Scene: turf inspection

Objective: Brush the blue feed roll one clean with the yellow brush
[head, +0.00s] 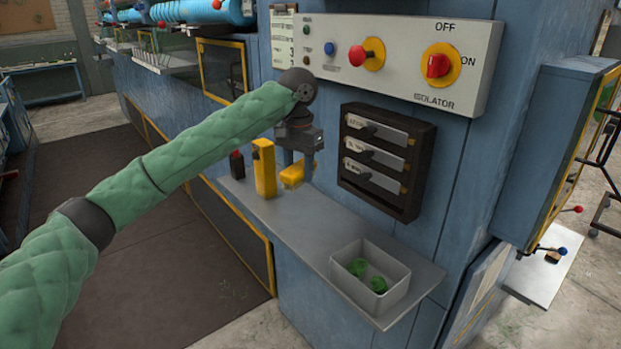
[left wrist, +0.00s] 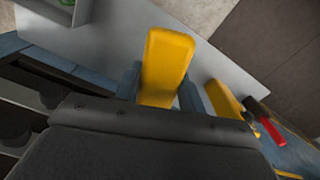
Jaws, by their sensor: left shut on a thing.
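My left gripper (head: 306,166) is at the grey shelf (head: 318,213) on the front of the blue machine. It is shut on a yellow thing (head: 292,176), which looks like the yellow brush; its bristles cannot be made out. In the left wrist view the yellow thing (left wrist: 166,62) sits between the two fingers, above or on the shelf; I cannot tell which. Blue rolls (head: 208,11) lie at the top left, far along the machine; which one is feed roll one cannot be told. My right gripper is not in view.
An upright yellow block (head: 264,168) and a dark red-topped item (head: 237,165) stand left of the gripper. A white bin (head: 370,281) with green pieces is at the shelf's right end. A dark rack (head: 387,160) and the control panel (head: 395,62) are on the wall behind.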

